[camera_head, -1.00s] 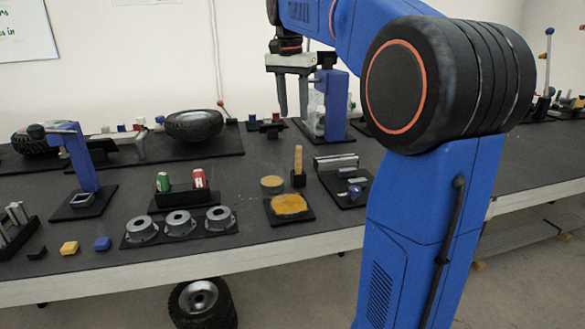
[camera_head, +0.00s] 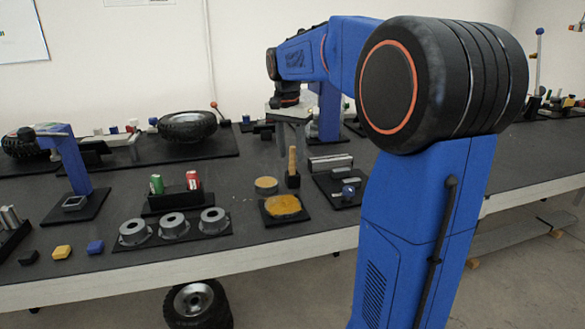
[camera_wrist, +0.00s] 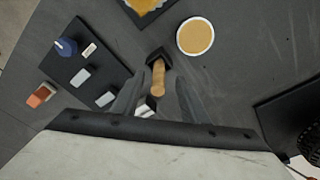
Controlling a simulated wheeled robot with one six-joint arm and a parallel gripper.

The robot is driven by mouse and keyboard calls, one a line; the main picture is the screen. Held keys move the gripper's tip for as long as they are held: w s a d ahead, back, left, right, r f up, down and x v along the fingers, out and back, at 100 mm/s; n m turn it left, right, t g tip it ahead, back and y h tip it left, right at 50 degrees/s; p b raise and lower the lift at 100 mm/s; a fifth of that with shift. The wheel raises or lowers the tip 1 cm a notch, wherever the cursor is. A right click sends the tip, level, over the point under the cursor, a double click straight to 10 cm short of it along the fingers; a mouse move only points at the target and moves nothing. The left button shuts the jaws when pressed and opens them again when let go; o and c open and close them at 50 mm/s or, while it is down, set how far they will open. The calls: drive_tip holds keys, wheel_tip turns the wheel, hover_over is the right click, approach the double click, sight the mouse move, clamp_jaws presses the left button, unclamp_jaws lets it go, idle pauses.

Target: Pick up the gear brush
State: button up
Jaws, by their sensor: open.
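The gear brush (camera_head: 292,163) shows a wooden handle standing upright in a small black holder (camera_head: 293,181) on the dark table. In the wrist view the handle (camera_wrist: 158,78) lies between the two finger outlines, with the black holder (camera_wrist: 157,56) at its far end. My gripper (camera_head: 291,146) points down over the brush, its fingers around the top of the handle as far as I can tell. In the wrist view my gripper (camera_wrist: 157,92) is open, with gaps beside the handle. The brush's lower end is hidden in the holder.
A round tan-filled dish (camera_head: 266,185) and a yellow-topped black pad (camera_head: 283,205) lie close to the holder. A stand with a green and a red can (camera_head: 174,193) is to the left.

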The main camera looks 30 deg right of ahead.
sight(293, 159)
drive_tip(key=shift+w+d+f, duration=0.1)
drive_tip(key=shift+d+f, duration=0.15)
drive_tip(key=shift+f, duration=0.7)
drive_tip(key=shift+d+f, duration=0.2)
drive_tip(key=shift+f, duration=0.75)
clamp_jaws()
drive_tip(key=shift+r, duration=0.15)
wheel_tip(293, 159, up, 10)
drive_tip(key=shift+f, duration=0.1)
